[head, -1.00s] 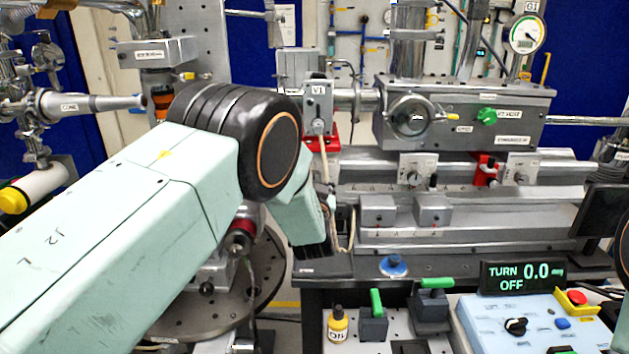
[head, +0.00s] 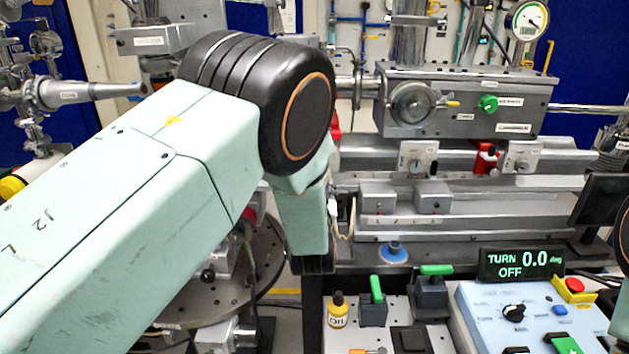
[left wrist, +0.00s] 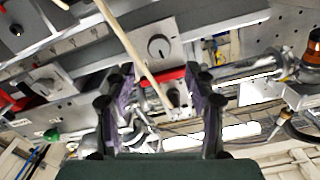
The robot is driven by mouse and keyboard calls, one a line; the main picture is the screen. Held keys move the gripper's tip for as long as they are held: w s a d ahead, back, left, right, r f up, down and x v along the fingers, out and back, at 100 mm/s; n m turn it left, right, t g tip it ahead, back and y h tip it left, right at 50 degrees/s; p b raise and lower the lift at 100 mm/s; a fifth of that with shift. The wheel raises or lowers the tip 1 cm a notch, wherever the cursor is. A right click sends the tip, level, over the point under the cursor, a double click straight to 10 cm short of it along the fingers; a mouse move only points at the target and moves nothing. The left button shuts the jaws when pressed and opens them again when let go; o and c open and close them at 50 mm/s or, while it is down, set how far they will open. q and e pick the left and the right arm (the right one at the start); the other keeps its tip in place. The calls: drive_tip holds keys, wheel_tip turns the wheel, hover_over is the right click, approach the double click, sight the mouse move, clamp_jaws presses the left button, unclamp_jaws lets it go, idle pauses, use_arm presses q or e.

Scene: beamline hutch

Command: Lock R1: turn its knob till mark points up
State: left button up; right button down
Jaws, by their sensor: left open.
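In the left wrist view, which is turned about upside down, a round grey knob (left wrist: 158,47) sits on a pale plate just beyond my left fingertips. I cannot read its label or tell which way its mark points. My left gripper (left wrist: 160,75) is open, its two dark fingers apart with nothing held. In the head view my own left arm hides this knob and the fingers. Two similar knobbed plates show on the rail there, one mid-rail (head: 418,160) and one farther right (head: 521,158). Their labels are too small to read. My right gripper is out of view.
A thin beige cord (left wrist: 137,47) crosses close beside the knob. A red part (left wrist: 166,76) lies near the fingertips.

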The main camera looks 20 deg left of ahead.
use_arm(q)
drive_tip(key=x, duration=0.8)
drive_tip(key=shift+f+n, duration=0.4)
drive_tip(key=shift+a, duration=0.1)
drive_tip(key=shift+c, duration=0.3)
clamp_jaws()
drive_tip(key=shift+m+b, duration=0.3)
drive_tip(key=shift+m, duration=0.3)
